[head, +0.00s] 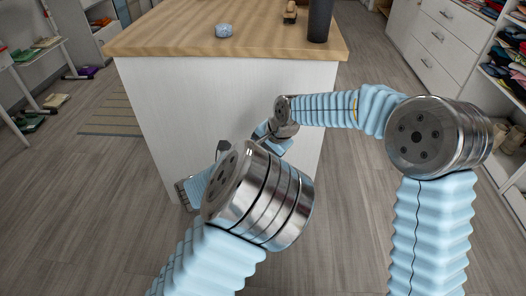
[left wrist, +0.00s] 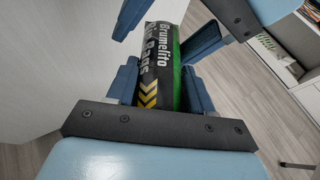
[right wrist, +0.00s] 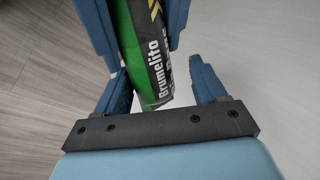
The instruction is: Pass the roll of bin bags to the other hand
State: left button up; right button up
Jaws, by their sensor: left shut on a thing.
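The roll of bin bags (left wrist: 162,62) is a black and green cylinder with white lettering and yellow chevrons. My left gripper (left wrist: 163,78) is shut on it, with a finger on each side. The roll also shows in the right wrist view (right wrist: 148,58), where its lower end reaches between the fingers of my right gripper (right wrist: 164,88). My right gripper is open, with a clear gap between the roll and its right-hand finger. The two grippers face each other closely. In the head view my own arms hide the roll and most of both grippers.
A white island with a wooden top (head: 180,42) stands just ahead, close to the grippers. Drawers (head: 440,40) and shelves line the right.

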pick_arm(q)
jog(key=shift+d, duration=0.1)
pick_arm(e)
jog(key=shift+r, duration=0.1)
jog(key=c, duration=1)
pick_arm(q)
jog(key=o, duration=0.8)
jog(key=shift+s, duration=0.1)
pick_arm(e)
jog(key=shift+w, duration=0.1)
jog(key=shift+c, duration=0.2)
pick_arm(q)
jog(key=o, duration=0.4)
pick_arm(e)
jog(key=shift+a, duration=0.1)
grip_shut()
pick_arm(q)
jog(key=shift+o, duration=0.2)
